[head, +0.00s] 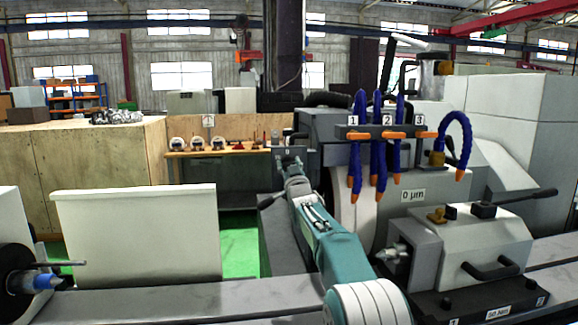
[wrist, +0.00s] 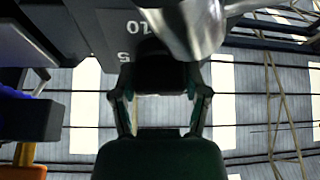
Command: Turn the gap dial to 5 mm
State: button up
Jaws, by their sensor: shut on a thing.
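The gap dial (wrist: 160,74) is a dark knob in the wrist view, seen between my fingertips. Beside it a grey scale plate (wrist: 108,35) bears upside-down figures 5 and 10; the 5 is close to the dial's upper left. My gripper (wrist: 161,92) is shut on the dial, a finger on each side. In the head view my gripper (head: 291,166) is at the far end of my teal arm, at the left side of the grinder's wheel housing (head: 325,130). The dial is too small or hidden there, and its pointer cannot be made out.
Blue coolant hoses (head: 381,140) with orange nozzles hang right of my arm. A silver rounded part (wrist: 188,25) lies close above the dial in the wrist view. A grey headstock (head: 470,245) with handles stands front right. A white panel (head: 140,235) stands left.

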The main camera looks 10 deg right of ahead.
jog(key=shift+n+y, duration=0.4)
jog(key=shift+n, duration=0.6)
jog(key=o, duration=1.1)
jog(key=shift+a, duration=0.1)
jog(key=shift+f, duration=0.1)
jog(key=shift+v, duration=5.9)
jog(key=shift+s, duration=0.1)
